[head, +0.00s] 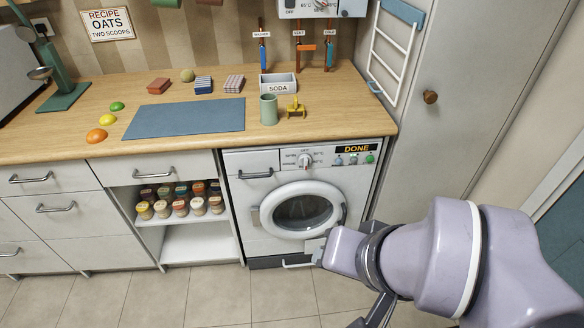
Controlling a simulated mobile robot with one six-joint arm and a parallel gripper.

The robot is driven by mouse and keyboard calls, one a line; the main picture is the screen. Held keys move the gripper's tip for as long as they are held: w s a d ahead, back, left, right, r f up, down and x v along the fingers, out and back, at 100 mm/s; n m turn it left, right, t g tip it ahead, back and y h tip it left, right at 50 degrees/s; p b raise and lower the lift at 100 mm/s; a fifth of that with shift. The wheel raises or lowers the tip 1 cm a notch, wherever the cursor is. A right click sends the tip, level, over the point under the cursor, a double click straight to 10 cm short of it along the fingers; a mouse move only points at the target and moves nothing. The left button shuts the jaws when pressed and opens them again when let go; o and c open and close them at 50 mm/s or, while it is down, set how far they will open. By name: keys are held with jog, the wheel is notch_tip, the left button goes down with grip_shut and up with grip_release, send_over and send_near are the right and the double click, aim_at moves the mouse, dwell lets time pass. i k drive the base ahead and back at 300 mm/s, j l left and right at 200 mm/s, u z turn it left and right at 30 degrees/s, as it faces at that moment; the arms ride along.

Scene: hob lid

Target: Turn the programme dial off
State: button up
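The programme dial (304,161) is a round white knob on the upper panel of the white washing machine (247,210). Small printed labels surround it; which one it points at is too small to tell. A display (356,149) to its right reads DONE, with several small coloured buttons below it. The round door (302,210) looks closed. My gripper (316,250) is in front of the machine's lower part, below and slightly right of the dial and well apart from it. Its fingers are mostly hidden by my wrist, so its opening cannot be made out.
A wooden worktop (200,136) overhangs the machine, with a green mug (269,109), a yellow object (295,107) and a SODA box (278,85). An open shelf (200,243) with several jars is left of the machine. A tall cupboard (440,90) stands right.

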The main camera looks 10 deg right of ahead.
aim_at(304, 159)
jog(key=i+j, duration=0.65)
jog(key=i+j+z, duration=0.15)
jog(key=i+j, duration=0.45)
jog(key=j, duration=0.15)
